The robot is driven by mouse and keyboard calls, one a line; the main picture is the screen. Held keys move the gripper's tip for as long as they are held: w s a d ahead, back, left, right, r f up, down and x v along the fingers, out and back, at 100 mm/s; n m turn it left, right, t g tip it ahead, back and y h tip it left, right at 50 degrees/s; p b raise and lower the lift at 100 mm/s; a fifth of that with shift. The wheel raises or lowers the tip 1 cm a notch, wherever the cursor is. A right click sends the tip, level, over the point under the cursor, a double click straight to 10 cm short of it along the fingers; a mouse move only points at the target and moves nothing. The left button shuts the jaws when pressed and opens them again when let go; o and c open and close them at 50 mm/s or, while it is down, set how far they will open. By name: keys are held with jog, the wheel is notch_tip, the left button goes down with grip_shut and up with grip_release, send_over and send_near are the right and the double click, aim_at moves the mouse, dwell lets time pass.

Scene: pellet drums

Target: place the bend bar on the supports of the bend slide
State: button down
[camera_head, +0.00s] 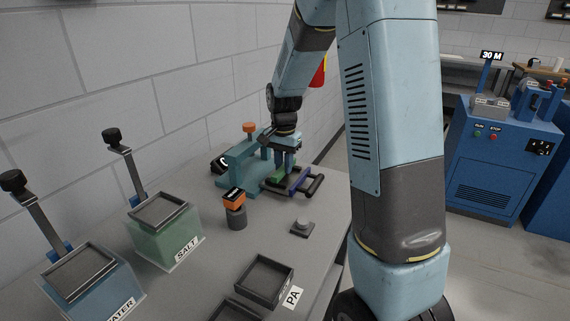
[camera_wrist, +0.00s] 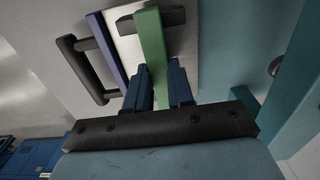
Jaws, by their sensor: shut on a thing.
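My gripper (camera_head: 285,160) is at the bend slide, pointing down beside the teal press (camera_head: 243,163). In the wrist view its two blue fingers (camera_wrist: 160,88) are shut on the green bend bar (camera_wrist: 151,40), which runs away from between them. The bar shows as a small green piece (camera_head: 278,177) under the fingers in the head view. The bend slide (camera_head: 301,185) has a purple-blue edge and a black handle (camera_wrist: 84,68). A dark support (camera_wrist: 125,24) on its pale plate lies across and below the bar. I cannot tell whether the bar touches it; the near support is hidden.
On the bench stand an orange-topped grey cylinder (camera_head: 236,213), a small dark block with a knob (camera_head: 302,226), a green SALT bin (camera_head: 170,240), a blue WATER bin (camera_head: 105,290) and a dark PA tray (camera_head: 264,281). A wall runs behind; blue machines (camera_head: 500,150) stand right.

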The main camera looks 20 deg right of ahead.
jog(key=c, duration=1)
grip_release()
notch_tip(320, 180, up, 11)
jog(key=s+r+n+t, duration=0.35)
jog(key=s+r, duration=0.45)
jog(key=s, duration=0.5)
jog(key=shift+s+d+r+n+t, duration=0.1)
jog(key=shift+s+n+t, duration=0.55)
jog(key=shift+s, duration=1.85)
jog(key=shift+s+d+r+n+t, duration=0.1)
jog(key=shift+s+n, duration=1.1)
jog(key=shift+s, duration=1.3)
jog(key=shift+s+n+t, duration=0.3)
jog(key=shift+s+n, duration=0.6)
jog(key=shift+s, duration=1.6)
